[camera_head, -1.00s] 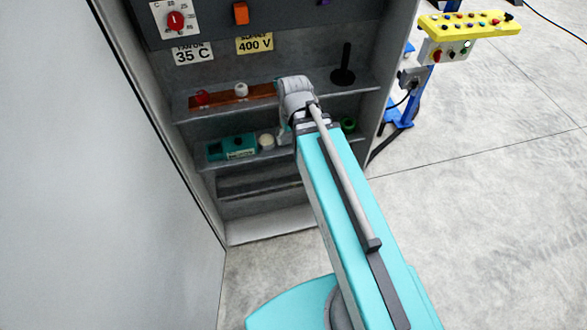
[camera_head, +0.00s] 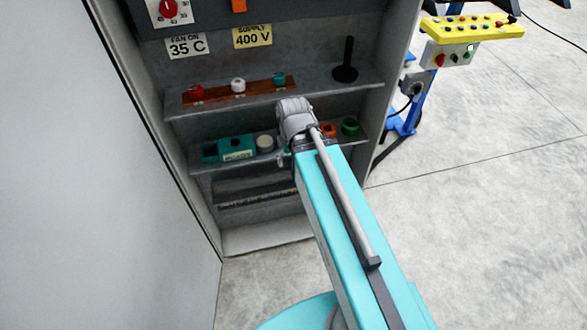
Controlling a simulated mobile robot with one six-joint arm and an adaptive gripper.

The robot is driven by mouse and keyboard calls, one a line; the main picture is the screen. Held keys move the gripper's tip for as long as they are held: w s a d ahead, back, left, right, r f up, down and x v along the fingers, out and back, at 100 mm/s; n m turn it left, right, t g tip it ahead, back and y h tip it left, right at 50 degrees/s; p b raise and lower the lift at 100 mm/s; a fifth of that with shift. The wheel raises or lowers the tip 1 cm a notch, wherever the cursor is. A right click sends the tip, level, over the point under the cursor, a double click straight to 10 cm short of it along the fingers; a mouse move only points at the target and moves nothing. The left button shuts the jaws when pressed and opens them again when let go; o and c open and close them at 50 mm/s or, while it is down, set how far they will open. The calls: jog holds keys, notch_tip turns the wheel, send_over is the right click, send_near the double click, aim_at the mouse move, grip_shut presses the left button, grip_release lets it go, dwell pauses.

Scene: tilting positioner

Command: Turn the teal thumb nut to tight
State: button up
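The teal thumb nut (camera_head: 279,79) sits at the right end of a brown board (camera_head: 258,88) on the upper shelf of the grey cabinet. It is small here, and how far it is turned cannot be made out. A red nut (camera_head: 195,92) and a white nut (camera_head: 238,85) stand to its left on the same board. My arm reaches up from below, and its grey joint shows just below and right of the teal nut. My gripper itself is not visible; the arm hides whatever lies behind it.
A black post on a round base (camera_head: 345,73) stands at the upper shelf's right. The lower shelf holds a teal box (camera_head: 236,146), a pale round piece (camera_head: 265,143), an orange ring (camera_head: 328,129) and a green ring (camera_head: 350,126). A grey panel borders the cabinet's left.

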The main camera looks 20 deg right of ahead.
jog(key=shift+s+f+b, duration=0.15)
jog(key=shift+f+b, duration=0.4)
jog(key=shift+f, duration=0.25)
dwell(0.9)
